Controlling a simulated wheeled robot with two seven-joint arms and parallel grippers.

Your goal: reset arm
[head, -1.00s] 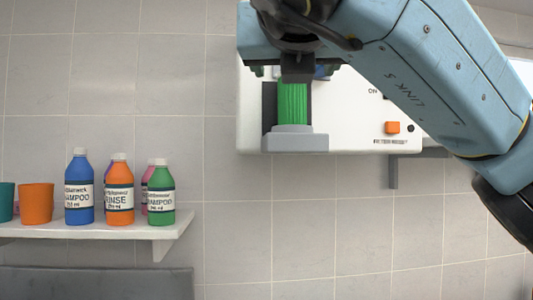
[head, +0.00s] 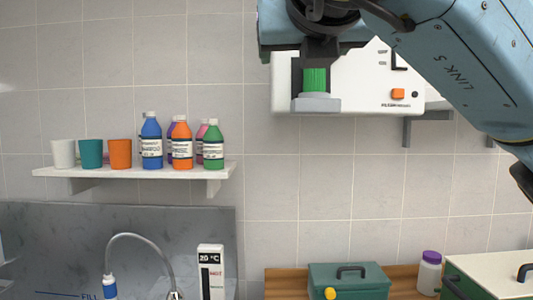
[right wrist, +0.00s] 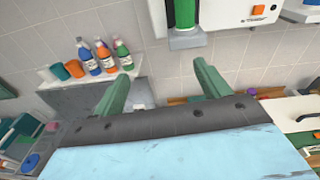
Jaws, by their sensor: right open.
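My right arm comes in from the top right of the head view, and its gripper (head: 314,48) is at the top, in front of the white wall unit (head: 358,88). The arm hides part of the unit. In the right wrist view the right gripper (right wrist: 163,70) is open, its two green fingers wide apart with nothing between them. A green cylinder (head: 315,79) stands in the grey holder (head: 316,104) of the unit. In the right wrist view this cylinder (right wrist: 185,14) is beyond the fingers, apart from them. My left gripper is not in view.
A wall shelf (head: 205,171) at left holds cups (head: 91,153) and several bottles (head: 152,142). Below are a grey basin panel with a curved tap (head: 150,246), a thermometer (head: 211,272), a green box (head: 347,282), a purple-capped jar (head: 429,273) and a cream-lidded box (head: 490,266).

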